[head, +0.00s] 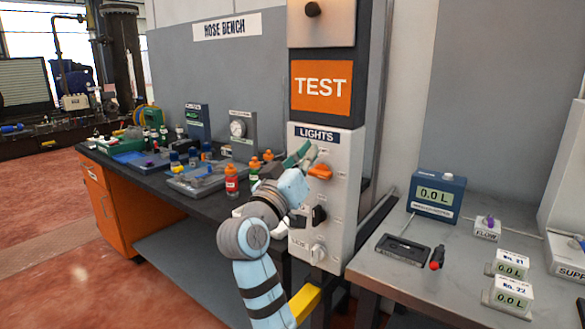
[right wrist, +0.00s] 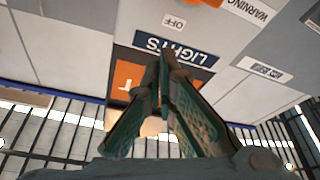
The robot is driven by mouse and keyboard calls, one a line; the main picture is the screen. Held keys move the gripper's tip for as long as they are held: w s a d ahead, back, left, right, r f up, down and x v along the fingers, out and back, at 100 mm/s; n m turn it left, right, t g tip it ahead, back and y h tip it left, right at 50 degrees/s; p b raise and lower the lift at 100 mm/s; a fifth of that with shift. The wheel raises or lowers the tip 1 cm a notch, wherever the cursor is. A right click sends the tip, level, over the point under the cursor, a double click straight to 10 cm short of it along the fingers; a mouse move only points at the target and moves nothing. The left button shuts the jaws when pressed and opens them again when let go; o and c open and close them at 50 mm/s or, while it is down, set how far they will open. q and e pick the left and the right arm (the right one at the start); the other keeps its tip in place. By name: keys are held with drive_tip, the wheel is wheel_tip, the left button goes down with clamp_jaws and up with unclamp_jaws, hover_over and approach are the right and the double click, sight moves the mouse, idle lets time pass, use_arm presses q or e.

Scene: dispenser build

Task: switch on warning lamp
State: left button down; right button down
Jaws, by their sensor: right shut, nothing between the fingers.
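The grey lights panel (head: 345,190) stands upright on a post, with a dark LIGHTS label (head: 317,135) at its top. Below the label are an orange knob (head: 320,172), a black knob (head: 319,214) and a pale knob (head: 318,253). My right gripper (head: 308,149) has green fingers, shut and empty, near the panel's upper face, just above and left of the orange knob. In the right wrist view, seen upside down, its fingertips (right wrist: 165,58) overlap the LIGHTS label (right wrist: 176,48). An OFF label (right wrist: 174,22) and a WARNING label (right wrist: 248,9) show there. Contact cannot be told. My left gripper is out of view.
An orange TEST plate (head: 321,88) is above the panel. The dark hose bench (head: 160,173) at left holds bottles, trays and a gauge. The grey table (head: 400,285) at right holds a blue display box (head: 437,194) and small meters. Red floor is open at left.

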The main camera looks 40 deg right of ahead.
drive_tip(key=v, duration=0.7)
drive_tip(key=shift+w+b, duration=0.4)
drive_tip(key=shift+b, duration=0.05)
drive_tip(key=shift+a+f, duration=0.15)
